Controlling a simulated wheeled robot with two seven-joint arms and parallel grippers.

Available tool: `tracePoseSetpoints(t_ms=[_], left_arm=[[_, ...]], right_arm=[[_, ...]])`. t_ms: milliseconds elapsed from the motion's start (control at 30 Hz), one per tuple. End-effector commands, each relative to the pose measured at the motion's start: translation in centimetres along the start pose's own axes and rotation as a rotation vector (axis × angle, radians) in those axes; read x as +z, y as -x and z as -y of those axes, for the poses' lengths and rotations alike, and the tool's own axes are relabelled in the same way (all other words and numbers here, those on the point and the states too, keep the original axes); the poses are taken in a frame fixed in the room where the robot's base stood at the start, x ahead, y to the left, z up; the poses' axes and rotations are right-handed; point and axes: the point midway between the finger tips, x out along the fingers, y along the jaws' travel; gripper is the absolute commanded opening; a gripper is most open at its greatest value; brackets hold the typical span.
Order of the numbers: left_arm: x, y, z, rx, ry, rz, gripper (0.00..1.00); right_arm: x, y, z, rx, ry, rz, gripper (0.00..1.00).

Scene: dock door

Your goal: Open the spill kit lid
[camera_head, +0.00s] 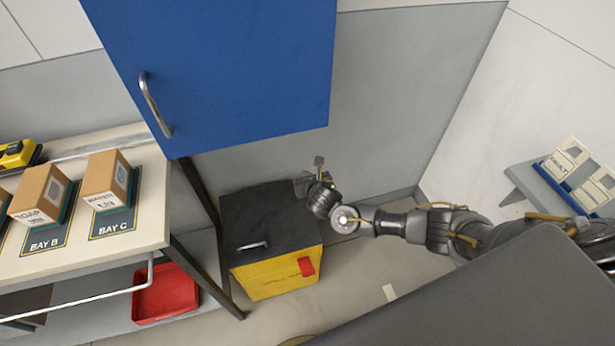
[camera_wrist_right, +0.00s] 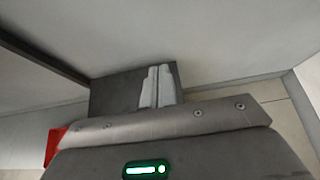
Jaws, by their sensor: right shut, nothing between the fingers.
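The spill kit is a yellow box (camera_head: 280,279) with a dark grey lid (camera_head: 262,215), standing on the floor in the head view. The lid looks down on the box. A metal handle (camera_head: 253,245) lies near its front edge, and a red latch (camera_head: 306,267) is on the yellow front. My right gripper (camera_head: 318,163) is at the back right corner of the lid, apart from the handle. In the right wrist view its fingers (camera_wrist_right: 157,86) are together and empty, in front of a dark surface (camera_wrist_right: 112,95). Whether it touches the lid cannot be told. My left gripper is not in view.
A blue cabinet (camera_head: 235,70) with a handle hangs above the kit. A shelf table (camera_head: 80,243) with boxes stands at left, a red bin (camera_head: 165,293) below it. A grey wall is behind. A small bench (camera_head: 530,180) with a blue tray is at right.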

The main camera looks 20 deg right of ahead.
Motion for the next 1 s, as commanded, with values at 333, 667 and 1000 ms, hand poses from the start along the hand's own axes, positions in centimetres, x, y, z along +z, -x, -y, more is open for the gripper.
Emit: tracePoseSetpoints(t_ms=[333, 667, 1000], left_arm=[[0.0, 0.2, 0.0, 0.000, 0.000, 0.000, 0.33], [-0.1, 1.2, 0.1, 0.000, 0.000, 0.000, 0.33], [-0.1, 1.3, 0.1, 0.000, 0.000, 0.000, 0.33]], right_arm=[[0.0, 4.8, -0.1, 0.004, -0.001, 0.000, 0.00], [0.0, 10.1, 0.0, 0.002, 0.000, -0.001, 0.00], [0.0, 10.8, 0.1, 0.000, 0.000, -0.001, 0.00]])
